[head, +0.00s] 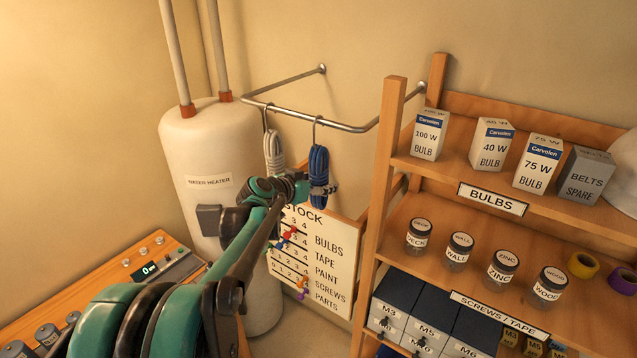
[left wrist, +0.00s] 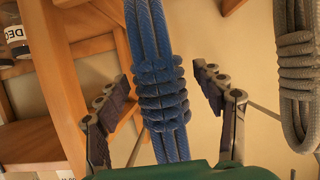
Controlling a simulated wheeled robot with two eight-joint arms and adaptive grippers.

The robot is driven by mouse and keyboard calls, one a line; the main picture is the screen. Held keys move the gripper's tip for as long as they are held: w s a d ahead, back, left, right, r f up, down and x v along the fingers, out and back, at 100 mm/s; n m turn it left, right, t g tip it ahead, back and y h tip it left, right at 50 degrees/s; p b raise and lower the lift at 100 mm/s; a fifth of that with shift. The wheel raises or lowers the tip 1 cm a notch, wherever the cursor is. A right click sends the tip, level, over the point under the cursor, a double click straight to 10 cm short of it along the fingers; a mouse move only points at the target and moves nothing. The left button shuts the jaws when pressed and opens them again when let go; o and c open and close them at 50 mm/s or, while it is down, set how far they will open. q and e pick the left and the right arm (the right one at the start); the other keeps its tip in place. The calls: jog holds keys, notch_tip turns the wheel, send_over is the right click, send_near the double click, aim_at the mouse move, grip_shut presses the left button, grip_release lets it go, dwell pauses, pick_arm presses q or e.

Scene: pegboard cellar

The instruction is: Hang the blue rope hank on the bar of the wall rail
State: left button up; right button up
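The blue rope hank (head: 318,165) hangs upright, its metal hook at the front bar of the wall rail (head: 290,112). The hook appears to be over the bar. My left gripper (head: 322,188) is at the hank's lower half. In the left wrist view, its two fingers (left wrist: 162,85) stand open on either side of the blue hank (left wrist: 160,95), with a gap showing on both sides. The top of the hook is out of the left wrist view. My right gripper is not in view.
A grey rope hank (head: 274,152) hangs on the same bar, left of the blue one. A wooden shelf (head: 392,130) with boxes and jars stands close on the right. A stock board (head: 325,255) is below, and a water heater (head: 205,150) stands left.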

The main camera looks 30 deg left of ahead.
pick_arm(q)
jog(key=shift+s, duration=0.1)
jog(key=d+v, duration=0.1)
jog(key=v, duration=1.1)
jog(key=s+d+f+g+b, duration=0.1)
jog(key=s+d+f+b, duration=0.1)
jog(key=d+f+b, duration=0.55)
jog(key=s+d+f+g+h+b, duration=0.1)
jog(key=s+d+f+g+b, duration=0.2)
jog(key=f, duration=0.8)
jog(key=s+d+f+b, duration=0.2)
jog(key=d+f+b, duration=0.3)
jog(key=f+b, duration=0.3)
jog(key=s+d+f+b, duration=0.2)
jog(key=s+f+b, duration=0.1)
jog(key=f, duration=0.5)
jog(key=s+d+f+g+y+b, duration=0.1)
jog(key=s+d+f+b, duration=0.1)
jog(key=s+f+b, duration=0.2)
jog(key=s+d+f+g+y+b, duration=0.1)
jog(key=s+f+b, duration=0.2)
jog(key=f+b, duration=0.3)
notch_tip(320, 180, down, 6)
jog(key=shift+s+d+r+n+b, duration=0.2)
jog(key=shift+d+n+b, duration=0.1)
jog(key=shift+d+n, duration=0.1)
